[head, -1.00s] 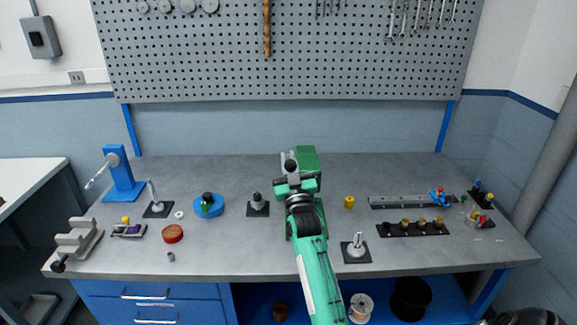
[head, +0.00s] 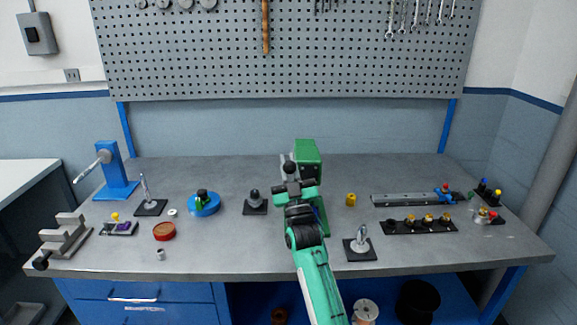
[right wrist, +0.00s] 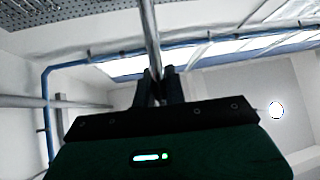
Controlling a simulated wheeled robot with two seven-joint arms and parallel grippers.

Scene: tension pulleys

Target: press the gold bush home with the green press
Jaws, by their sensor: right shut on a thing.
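The green press (head: 308,152) stands in the middle of the bench, its lower part mostly hidden behind my right arm. My right gripper (head: 294,187) is at the front of the press, shut on its lever. In the right wrist view the lever shows as a metal bar (right wrist: 149,35) between the closed fingers (right wrist: 158,88). A small gold-yellow piece (head: 351,200) stands on the bench to the right of the press; I cannot tell if it is the gold bush. Whatever sits under the press ram is hidden. My left gripper is not in view.
A blue press (head: 112,165) stands at the far left. A black rack (head: 395,229) with several brass-topped pieces and a grey rail (head: 400,199) lie to the right. A black-based post (head: 359,250) stands near the front edge, close to my right arm.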

